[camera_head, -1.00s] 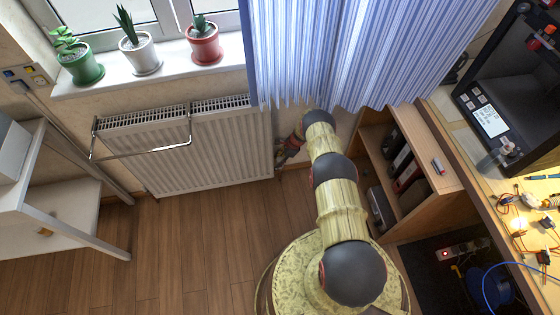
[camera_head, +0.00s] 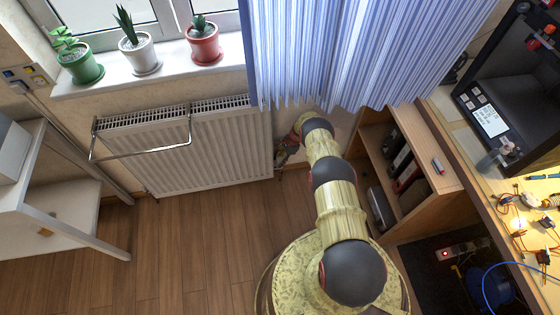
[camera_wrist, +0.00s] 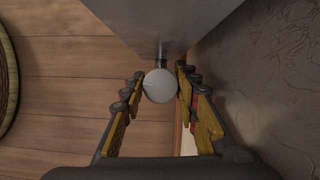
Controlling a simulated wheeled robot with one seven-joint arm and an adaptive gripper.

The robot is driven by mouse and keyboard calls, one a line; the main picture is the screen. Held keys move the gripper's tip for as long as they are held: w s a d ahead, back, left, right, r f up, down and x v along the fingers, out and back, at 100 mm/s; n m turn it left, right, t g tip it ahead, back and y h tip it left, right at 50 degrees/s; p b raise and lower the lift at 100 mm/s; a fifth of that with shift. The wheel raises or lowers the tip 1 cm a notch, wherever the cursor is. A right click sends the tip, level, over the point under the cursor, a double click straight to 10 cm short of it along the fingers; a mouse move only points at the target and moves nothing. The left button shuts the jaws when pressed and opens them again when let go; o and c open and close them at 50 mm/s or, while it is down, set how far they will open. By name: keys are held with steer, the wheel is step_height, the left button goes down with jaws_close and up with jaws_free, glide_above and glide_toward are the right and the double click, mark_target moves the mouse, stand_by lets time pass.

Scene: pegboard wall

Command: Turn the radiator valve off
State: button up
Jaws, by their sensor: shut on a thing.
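The radiator (camera_head: 205,150) is white and hangs on the wall below the window sill; its underside or side panel (camera_wrist: 165,20) fills the top of the wrist view. The radiator valve (camera_wrist: 160,86) is a round, pale knob on a short dark stem at the radiator's edge. My gripper (camera_wrist: 157,88) has its two yellow-and-black fingers on either side of the knob, shut on it. In the head view my gripper (camera_head: 283,156) is at the radiator's lower right corner, and the arm and gripper hide most of the valve there.
A towel rail (camera_head: 140,153) sticks out from the radiator's front. A blue striped curtain (camera_head: 340,50) hangs just above my arm. A wooden shelf unit (camera_head: 420,180) with binders stands close to the right of the arm. The wooden floor (camera_head: 190,240) in front of the radiator is clear.

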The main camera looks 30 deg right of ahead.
steer(key=o, duration=0.9)
steer(key=shift+c, duration=0.2)
steer(key=v, duration=1.2)
steer(key=shift+w, duration=0.1)
